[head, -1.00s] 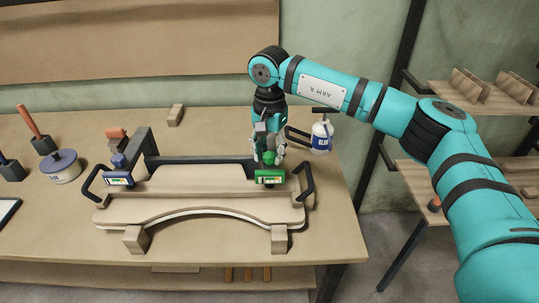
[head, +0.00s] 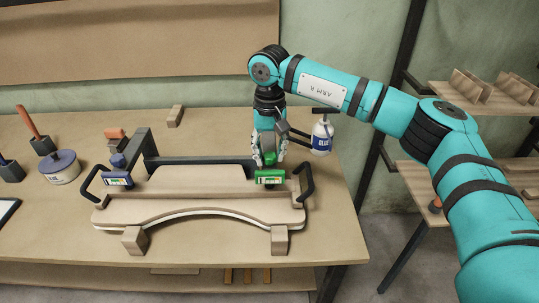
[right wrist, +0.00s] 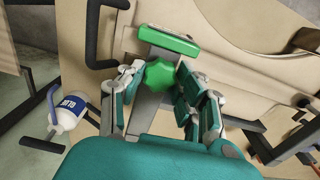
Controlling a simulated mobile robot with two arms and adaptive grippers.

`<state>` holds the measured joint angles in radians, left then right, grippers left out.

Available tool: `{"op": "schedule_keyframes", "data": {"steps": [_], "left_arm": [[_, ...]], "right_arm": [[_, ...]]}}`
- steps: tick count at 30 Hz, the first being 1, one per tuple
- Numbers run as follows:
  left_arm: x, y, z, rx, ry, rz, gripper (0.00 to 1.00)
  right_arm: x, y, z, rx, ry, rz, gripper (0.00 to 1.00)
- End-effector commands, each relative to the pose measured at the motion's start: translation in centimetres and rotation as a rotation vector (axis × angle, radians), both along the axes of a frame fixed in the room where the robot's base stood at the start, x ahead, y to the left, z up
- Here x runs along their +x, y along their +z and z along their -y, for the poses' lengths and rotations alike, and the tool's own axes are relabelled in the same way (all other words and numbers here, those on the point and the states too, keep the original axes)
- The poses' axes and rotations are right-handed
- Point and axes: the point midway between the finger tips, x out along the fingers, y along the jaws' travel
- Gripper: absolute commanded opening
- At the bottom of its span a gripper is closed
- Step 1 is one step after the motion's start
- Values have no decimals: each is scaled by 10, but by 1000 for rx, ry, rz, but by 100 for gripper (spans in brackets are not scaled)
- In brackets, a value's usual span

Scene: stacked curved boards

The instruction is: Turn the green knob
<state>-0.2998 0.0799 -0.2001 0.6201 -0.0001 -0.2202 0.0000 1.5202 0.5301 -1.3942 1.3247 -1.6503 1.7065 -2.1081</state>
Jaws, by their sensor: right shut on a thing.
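My right gripper (head: 268,150) reaches down from above and is shut on the green knob. In the right wrist view the lobed knob (right wrist: 160,75) sits between the two fingers (right wrist: 159,92), with the green block (right wrist: 168,41) just beyond it. The sides of the knob are partly covered by the fingers. My left gripper is not in view.
Black handles (head: 304,182) flank the boards. A white glue bottle (head: 322,136) stands close to the right of my gripper. A lidded pot (head: 60,167) and tools stand at the left. Wooden blocks (head: 134,240) sit under the front edge. The back of the bench is mostly clear.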

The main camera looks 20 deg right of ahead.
Motion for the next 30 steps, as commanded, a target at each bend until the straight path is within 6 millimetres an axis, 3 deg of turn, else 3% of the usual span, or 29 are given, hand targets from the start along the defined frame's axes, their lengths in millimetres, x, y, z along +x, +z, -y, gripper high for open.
{"op": "schedule_keyframes", "data": {"steps": [8, 15, 26, 30], "left_arm": [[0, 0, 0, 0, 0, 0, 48], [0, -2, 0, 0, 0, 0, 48], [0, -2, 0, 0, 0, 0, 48], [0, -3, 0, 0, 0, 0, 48]], "right_arm": [[0, 0, 0, 1, 19, 1, 10], [0, 0, 0, 0, 265, 1, 10], [0, 0, 0, 0, 332, 1, 10], [0, 0, 0, 0, 491, 2, 10]]}}
